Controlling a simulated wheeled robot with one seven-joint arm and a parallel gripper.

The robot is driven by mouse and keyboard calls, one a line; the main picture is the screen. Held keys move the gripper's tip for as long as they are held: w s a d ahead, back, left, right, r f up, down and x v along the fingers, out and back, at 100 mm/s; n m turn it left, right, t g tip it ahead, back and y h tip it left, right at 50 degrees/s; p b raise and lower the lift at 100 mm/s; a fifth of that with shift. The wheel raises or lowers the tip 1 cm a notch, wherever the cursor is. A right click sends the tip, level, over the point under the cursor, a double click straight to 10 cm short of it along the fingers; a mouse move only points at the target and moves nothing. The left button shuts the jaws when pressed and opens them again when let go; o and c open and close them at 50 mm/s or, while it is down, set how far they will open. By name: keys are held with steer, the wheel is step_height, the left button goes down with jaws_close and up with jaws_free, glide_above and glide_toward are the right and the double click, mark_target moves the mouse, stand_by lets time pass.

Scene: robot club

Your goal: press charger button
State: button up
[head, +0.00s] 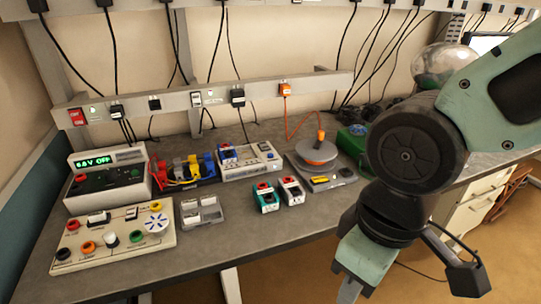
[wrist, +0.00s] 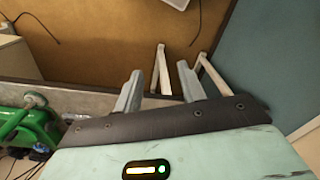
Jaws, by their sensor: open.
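A light grey device that looks like the charger (head: 262,170) stands at the back middle of the bench in the head view. A blue-and-black block sits on its left part, and small controls show on its top. I cannot tell which control is the charger button. My gripper (wrist: 160,68) is open and empty in the wrist view, its two fingers apart. In the head view my arm hangs at the right, in front of the bench, with the gripper low and partly cut off by the bottom edge. It is well apart from the charger.
Two small blocks, one teal (head: 266,199) and one grey (head: 291,191), stand before the charger. A power supply (head: 106,181) and a control panel (head: 115,240) stand left. The front middle of the bench is clear.

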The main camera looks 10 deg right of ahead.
jaws_close()
stand_by(1.4)
